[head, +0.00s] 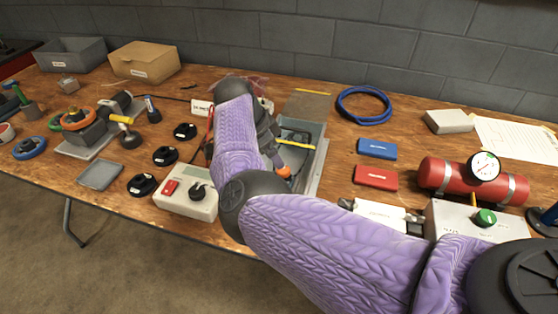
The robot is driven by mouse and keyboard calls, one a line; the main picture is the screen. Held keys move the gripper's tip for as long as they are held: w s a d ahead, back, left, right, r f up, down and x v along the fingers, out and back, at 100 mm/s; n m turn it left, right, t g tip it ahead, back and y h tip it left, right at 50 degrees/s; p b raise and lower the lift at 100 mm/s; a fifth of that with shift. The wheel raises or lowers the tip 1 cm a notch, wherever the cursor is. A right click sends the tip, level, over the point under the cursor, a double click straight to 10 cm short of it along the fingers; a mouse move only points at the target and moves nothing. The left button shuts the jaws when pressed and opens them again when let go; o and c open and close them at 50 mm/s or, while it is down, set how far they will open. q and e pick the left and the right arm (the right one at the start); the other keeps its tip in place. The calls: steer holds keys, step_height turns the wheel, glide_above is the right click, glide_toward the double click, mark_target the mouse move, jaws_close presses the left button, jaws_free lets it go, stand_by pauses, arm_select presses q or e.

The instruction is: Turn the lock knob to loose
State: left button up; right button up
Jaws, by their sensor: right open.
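My right arm comes in from the lower right and bends over the middle of the workbench. My right gripper (273,148) is a dark shape beyond the forearm, over the grey metal tray (314,166), and is open. Its fingertips are partly hidden, and I cannot tell whether they touch anything. An orange-ended part (284,172) shows beside it. No knob is clearly marked as the lock knob. A black knob (198,192) sits on a pale box with a red switch, left of my elbow. A green knob (486,217) is on the box at right. My left gripper is not in view.
A red cylinder (440,178) with a gauge (484,166), a blue case (377,148) and a red case (376,177) lie to the right. A clamp fixture (90,135) and several black discs lie left. A blue cable coil (363,105) is behind.

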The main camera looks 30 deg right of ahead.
mark_target(282, 170)
steer(key=b+x, duration=0.1)
steer(key=x, duration=0.5)
steer(key=shift+a+f+b, duration=0.1)
steer(key=shift+b, duration=0.3)
steer(key=shift+f, duration=0.3)
steer(key=shift+r, duration=0.1)
steer(key=c, duration=0.4)
jaws_close()
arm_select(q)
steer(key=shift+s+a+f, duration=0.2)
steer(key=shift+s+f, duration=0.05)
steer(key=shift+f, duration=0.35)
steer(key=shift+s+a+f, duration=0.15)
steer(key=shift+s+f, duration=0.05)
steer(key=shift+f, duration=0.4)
